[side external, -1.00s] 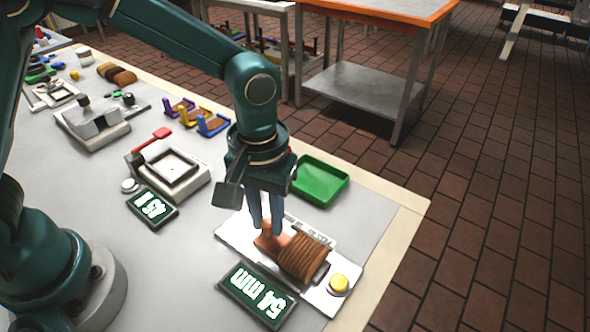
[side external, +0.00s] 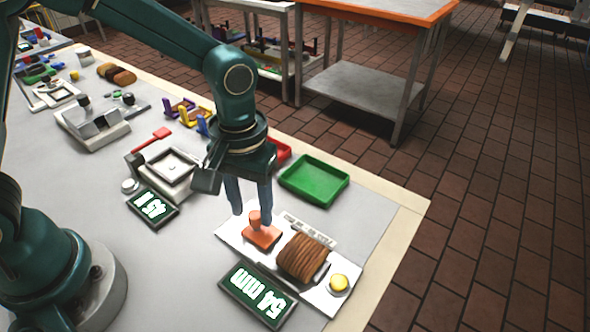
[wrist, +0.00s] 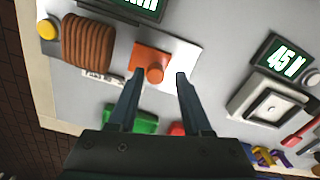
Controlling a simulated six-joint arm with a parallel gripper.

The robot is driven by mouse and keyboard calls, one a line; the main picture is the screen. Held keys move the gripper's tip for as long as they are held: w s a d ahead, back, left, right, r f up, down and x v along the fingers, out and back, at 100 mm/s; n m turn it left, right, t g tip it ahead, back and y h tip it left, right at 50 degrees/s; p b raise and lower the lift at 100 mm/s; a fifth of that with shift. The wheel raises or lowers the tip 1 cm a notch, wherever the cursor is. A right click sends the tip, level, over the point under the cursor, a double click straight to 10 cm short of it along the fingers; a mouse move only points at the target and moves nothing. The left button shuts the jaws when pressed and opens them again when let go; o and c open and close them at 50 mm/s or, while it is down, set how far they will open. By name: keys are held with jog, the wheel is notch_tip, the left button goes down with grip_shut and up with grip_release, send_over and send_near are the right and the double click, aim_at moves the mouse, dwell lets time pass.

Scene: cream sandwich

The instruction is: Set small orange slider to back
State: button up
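The small orange slider (side external: 261,235) sits on a white slicer plate (side external: 228,232), to the left of a brown ridged loaf (side external: 303,257). In the wrist view the slider (wrist: 153,65) has a round knob and shows ahead of the fingertips, between their lines. My gripper (side external: 250,212) is open, with its two fingers apart and nothing held. In the side view its fingers overlap the slider's back edge; whether they touch it I cannot tell. A display (side external: 258,293) in front of the plate reads 54 mm.
A yellow button (side external: 339,283) is at the plate's right end. A green tray (side external: 314,181) and a partly hidden red tray (side external: 281,151) lie behind. A white device (side external: 165,172) with a red handle and a 45 display (side external: 152,208) stand to the left.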

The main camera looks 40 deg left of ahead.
aim_at(252, 211)
jog(key=shift+d, duration=0.1)
jog(key=shift+r, duration=2.55)
jog(key=shift+w+a+r, duration=0.15)
jog(key=shift+a+r, duration=0.05)
jog(key=s+a+r+n+t, duration=0.1)
jog(key=s+a+r+t, duration=0.15)
jog(key=a+r, duration=0.4)
jog(key=s+a+m+t, duration=0.2)
jog(key=s+m+t, duration=0.1)
jog(key=s, duration=0.4)
jog(key=shift+a+f+m, duration=0.2)
jog(key=shift+m, duration=0.3)
